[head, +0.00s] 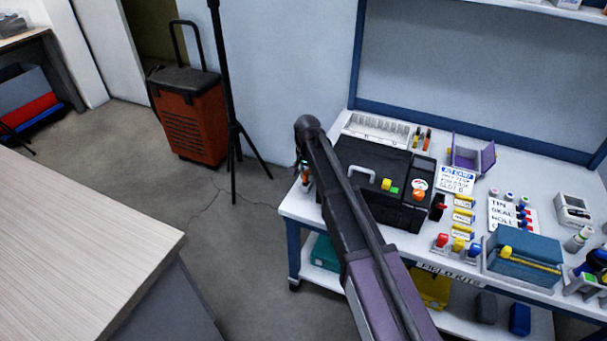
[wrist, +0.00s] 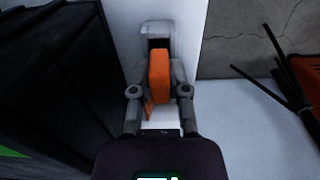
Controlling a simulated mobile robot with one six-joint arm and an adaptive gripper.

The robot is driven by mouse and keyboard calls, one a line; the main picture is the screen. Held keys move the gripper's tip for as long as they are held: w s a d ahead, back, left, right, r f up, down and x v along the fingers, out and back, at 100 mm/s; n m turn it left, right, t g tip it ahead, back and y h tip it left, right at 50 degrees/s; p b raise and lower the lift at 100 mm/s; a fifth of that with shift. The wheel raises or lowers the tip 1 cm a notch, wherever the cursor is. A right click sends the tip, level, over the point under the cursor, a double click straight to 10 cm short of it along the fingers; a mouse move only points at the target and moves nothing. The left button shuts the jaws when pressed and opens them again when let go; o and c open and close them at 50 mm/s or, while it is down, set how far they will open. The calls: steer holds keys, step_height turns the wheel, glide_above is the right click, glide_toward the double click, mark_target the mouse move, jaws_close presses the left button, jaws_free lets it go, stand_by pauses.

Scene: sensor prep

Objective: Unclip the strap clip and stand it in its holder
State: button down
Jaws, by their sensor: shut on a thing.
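An orange clip (wrist: 159,76) stands between the two grey fingers of my gripper (wrist: 150,92) in the wrist view. My gripper is shut on it. A grey upright piece with a dark opening (wrist: 157,30) is just beyond the clip; I cannot tell whether the two touch. In the head view, my gripper (head: 304,174) is low at the left end of the white table (head: 300,208), partly hidden by my arm. A bit of orange (head: 306,180) shows there. I cannot tell which piece is the clip's holder.
A black case (head: 375,168) stands close beside my gripper on the table. A teal box with a yellow strap (head: 525,258), coloured pegs and label cards fill the right side. A tripod (head: 232,130) and an orange trolley case (head: 190,118) stand on the floor beyond the table's left edge.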

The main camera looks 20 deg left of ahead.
steer(key=shift+f, duration=0.15)
stand_by(0.3)
steer(key=c, duration=0.5)
jaws_free()
steer(key=shift+c, duration=0.2)
steer(key=shift+o, duration=1.2)
steer(key=shift+r, duration=0.2)
steer(key=shift+r+p, duration=3.35)
